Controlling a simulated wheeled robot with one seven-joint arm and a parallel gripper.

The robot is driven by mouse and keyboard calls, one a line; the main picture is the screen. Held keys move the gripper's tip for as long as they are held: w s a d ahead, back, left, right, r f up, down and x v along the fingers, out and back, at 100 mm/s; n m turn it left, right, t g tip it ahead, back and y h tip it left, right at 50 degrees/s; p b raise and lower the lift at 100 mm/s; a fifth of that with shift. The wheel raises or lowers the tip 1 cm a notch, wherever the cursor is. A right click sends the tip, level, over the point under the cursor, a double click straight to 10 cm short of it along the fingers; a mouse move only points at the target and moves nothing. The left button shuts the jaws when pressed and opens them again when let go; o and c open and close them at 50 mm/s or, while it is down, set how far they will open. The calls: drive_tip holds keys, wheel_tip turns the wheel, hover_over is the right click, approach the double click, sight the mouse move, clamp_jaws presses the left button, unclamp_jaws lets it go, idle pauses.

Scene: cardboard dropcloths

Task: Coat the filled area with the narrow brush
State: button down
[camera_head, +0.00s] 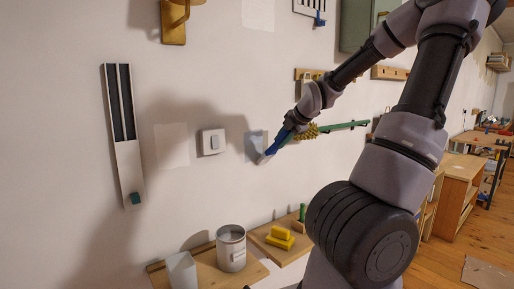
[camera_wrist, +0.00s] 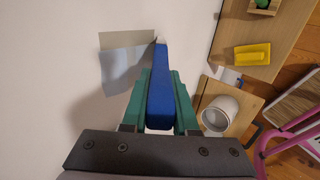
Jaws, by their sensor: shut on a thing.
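My gripper (camera_head: 288,137) is shut on the blue handle of the narrow brush (camera_head: 281,142), close to the wall right of the light switch. In the wrist view the green fingers (camera_wrist: 160,98) clasp the blue brush handle (camera_wrist: 160,75) from both sides. The brush tip is at the right edge of a wall patch (camera_head: 256,141); I cannot tell whether it touches. In the wrist view this patch (camera_wrist: 122,68) is blue-grey over most of its surface, with a beige strip along its top. The bristles are mostly hidden behind the handle.
A white light switch (camera_head: 213,141) and a pale square patch (camera_head: 172,146) are to the left. A grey can (camera_head: 231,250) and a yellow block-like tool (camera_head: 280,238) stand on wooden shelves below. A green bar (camera_head: 343,126) sticks out near my gripper.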

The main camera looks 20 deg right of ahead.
drive_tip(key=shift+r, duration=0.15)
drive_tip(key=r, duration=0.8)
drive_tip(key=s+r, duration=0.1)
drive_tip(key=r, duration=0.3)
drive_tip(key=shift+d+r, duration=0.15)
drive_tip(key=shift+r, duration=0.05)
drive_tip(key=shift+f, duration=0.15)
drive_tip(key=f, duration=1.2)
drive_tip(key=shift+w+f, duration=0.2)
drive_tip(key=shift+w+a, duration=0.2)
drive_tip(key=shift+w, duration=0.15)
idle(0.5)
idle(0.4)
